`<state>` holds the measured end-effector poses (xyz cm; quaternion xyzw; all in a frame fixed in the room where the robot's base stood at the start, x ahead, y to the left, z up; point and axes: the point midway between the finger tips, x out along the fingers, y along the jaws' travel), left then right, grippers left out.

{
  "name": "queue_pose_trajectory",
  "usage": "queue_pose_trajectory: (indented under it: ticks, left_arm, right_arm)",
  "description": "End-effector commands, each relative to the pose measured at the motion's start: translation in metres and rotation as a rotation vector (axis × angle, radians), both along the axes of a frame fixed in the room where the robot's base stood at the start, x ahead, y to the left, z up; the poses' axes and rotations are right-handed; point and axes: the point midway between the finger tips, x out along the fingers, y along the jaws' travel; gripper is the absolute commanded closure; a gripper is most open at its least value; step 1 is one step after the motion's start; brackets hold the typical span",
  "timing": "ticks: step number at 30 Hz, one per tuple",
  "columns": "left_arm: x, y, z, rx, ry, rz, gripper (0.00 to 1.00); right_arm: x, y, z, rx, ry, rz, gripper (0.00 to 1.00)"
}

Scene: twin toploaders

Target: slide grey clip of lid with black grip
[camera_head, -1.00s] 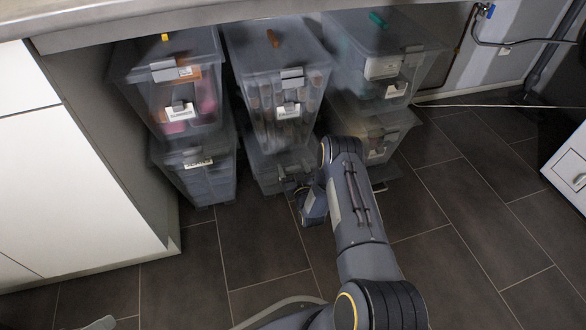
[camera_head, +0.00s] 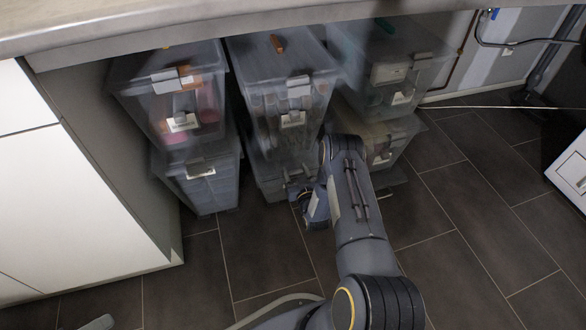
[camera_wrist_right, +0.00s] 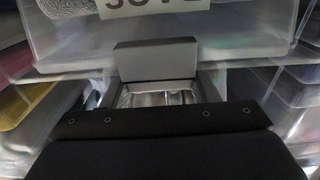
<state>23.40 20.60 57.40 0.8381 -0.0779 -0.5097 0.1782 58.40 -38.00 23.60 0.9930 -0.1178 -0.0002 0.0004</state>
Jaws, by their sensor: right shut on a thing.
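My right gripper (camera_head: 298,186) is low at the front of the lower middle bin (camera_head: 268,176), partly behind my own wrist. In the right wrist view a grey clip (camera_wrist_right: 155,58) sits on the front of a clear bin, below a white label (camera_wrist_right: 150,7). My right gripper (camera_wrist_right: 160,95) is shut on this grey clip; its fingertips are mostly hidden by the dark hand in front. The black grip of the lid is not visible, as the upper middle bin (camera_head: 265,105) covers the lower lid.
Stacked clear bins stand under a counter (camera_head: 200,22). A white cabinet (camera_head: 70,200) bounds the left. Dark floor (camera_head: 450,230) is free in front and at right.

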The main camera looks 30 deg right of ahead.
Motion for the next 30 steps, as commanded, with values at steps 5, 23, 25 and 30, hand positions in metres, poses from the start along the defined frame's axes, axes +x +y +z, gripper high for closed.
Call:
queue_pose_trajectory:
  ticks: [5,23,25,30]
  left_arm:
    - [0.000,0.000,-0.001,0.000,0.000,0.000,0.24]
    - [0.000,0.000,0.010,0.000,0.000,0.000,0.24]
    - [0.000,0.000,0.016,0.000,0.000,0.000,0.24]
    - [0.000,0.000,0.026,0.000,0.000,0.000,0.24]
  right_arm:
    - [0.000,0.000,-0.001,0.001,0.000,0.000,0.43]
    - [-0.018,0.005,0.001,0.003,0.004,0.000,0.23]
    - [-0.030,0.007,0.002,0.003,0.005,0.000,0.23]
    - [-0.058,0.014,0.002,0.002,0.004,0.000,0.23]
